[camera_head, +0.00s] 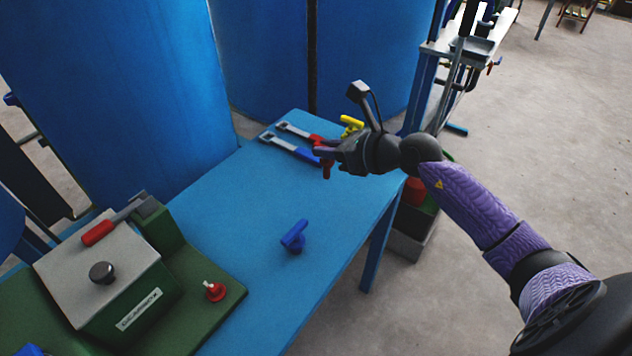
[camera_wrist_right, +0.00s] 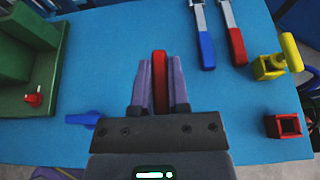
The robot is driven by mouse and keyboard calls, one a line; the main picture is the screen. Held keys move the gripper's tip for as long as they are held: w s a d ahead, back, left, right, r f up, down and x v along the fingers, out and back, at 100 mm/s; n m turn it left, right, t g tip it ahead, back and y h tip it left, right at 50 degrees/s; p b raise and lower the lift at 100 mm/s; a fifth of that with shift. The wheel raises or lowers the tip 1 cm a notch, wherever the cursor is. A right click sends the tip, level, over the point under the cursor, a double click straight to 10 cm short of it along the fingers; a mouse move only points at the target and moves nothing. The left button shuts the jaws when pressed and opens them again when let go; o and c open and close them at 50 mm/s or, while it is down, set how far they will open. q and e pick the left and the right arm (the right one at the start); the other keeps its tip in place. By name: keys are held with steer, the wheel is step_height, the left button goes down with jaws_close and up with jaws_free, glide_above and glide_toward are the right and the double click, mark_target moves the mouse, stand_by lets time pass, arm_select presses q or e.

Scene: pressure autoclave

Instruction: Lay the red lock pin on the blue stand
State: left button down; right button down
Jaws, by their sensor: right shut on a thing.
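The red lock pin (camera_wrist_right: 160,80) is between the fingers of my right gripper (camera_wrist_right: 160,85), which is shut on it. In the head view the gripper (camera_head: 322,152) is over the far part of the blue table, and a red part of the pin (camera_head: 327,169) hangs below the fingers. The blue stand (camera_head: 293,242) is on the table nearer the front, apart from the pin, with a slanted blue bar on top. It shows at left in the right wrist view (camera_wrist_right: 84,119), partly hidden by the gripper. My left gripper is out of view.
A red-handled tool and a blue-handled tool (camera_head: 290,146) lie at the table's far end. A yellow stand with a yellow piece (camera_head: 351,126) and an open red square block (camera_wrist_right: 283,125) are near the far right edge. A green autoclave (camera_head: 150,285) with a red knob (camera_head: 215,291) stands left.

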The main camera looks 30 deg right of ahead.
mark_target(327, 178)
step_height(327, 178, down, 6)
steer(key=b, duration=0.3)
steer(key=shift+f, duration=0.3)
steer(key=shift+r, duration=0.25)
steer(key=shift+f, duration=0.15)
steer(key=c, duration=0.6)
jaws_free()
